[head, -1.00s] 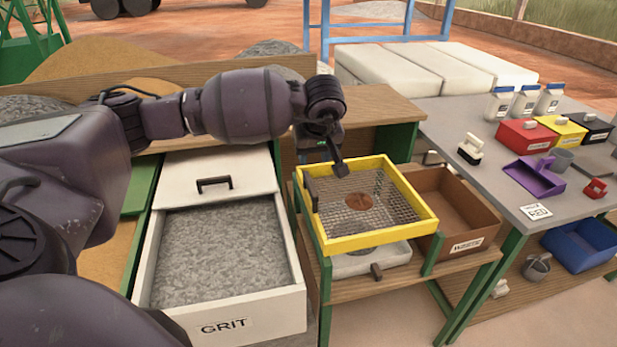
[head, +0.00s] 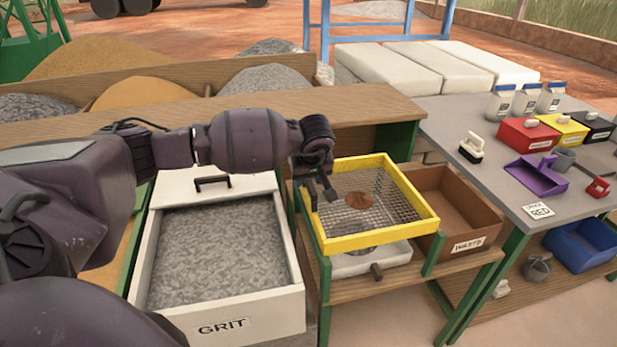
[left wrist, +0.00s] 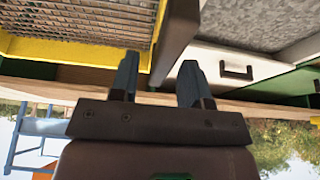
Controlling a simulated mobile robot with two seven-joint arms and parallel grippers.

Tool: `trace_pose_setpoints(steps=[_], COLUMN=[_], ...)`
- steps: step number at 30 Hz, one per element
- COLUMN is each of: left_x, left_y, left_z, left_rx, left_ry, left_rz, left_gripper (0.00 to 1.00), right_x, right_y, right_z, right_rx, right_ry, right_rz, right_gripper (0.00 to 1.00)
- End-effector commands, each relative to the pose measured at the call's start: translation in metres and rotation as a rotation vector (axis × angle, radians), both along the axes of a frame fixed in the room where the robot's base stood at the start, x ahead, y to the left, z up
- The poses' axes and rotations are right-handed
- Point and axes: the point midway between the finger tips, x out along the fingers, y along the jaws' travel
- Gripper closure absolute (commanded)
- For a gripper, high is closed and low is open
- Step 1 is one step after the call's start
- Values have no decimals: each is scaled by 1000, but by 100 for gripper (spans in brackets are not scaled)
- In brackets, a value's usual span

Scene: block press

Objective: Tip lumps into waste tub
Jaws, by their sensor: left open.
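The yellow-framed sieve (head: 385,238) stands on a wooden stand, its wire mesh showing. Reddish-brown lumps (head: 358,201) lie together near the middle of the mesh; I cannot tell how many. The brown waste tub (head: 462,222), labelled WASTE, sits just right of the sieve; the part of its floor I see looks empty. My left gripper (head: 322,190) is open at the sieve's left side. In the left wrist view its fingers (left wrist: 158,78) are apart, with a dark bar (left wrist: 174,38), seemingly the sieve's handle, beyond the gap. My right gripper is not in view.
A white GRIT drawer (head: 222,327) full of grey grit stands open left of the sieve. A pale block (head: 370,262) sits under the sieve. The grey table (head: 490,185) at right holds a purple scoop (head: 538,175), coloured boxes and bottles.

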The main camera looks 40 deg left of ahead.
Motion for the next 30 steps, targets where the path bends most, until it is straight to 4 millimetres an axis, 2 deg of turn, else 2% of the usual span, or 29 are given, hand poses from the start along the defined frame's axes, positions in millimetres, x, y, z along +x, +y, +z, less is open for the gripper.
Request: trace_pose_setpoints(steps=[5, 13, 23, 30], left_x=[0, 0, 0, -1], left_y=[0, 0, 0, 8], left_z=[0, 0, 2, 13], left_rx=[-1, -1, 1, 22], left_ry=[-1, -1, 2, 22], left_rz=[0, 0, 0, 1], left_gripper=[57, 99, 100, 100], right_x=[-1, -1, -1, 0], right_y=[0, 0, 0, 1], right_z=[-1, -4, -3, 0], right_rx=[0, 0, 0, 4], right_ry=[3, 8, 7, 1], right_rz=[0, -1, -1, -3], right_gripper=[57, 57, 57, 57])
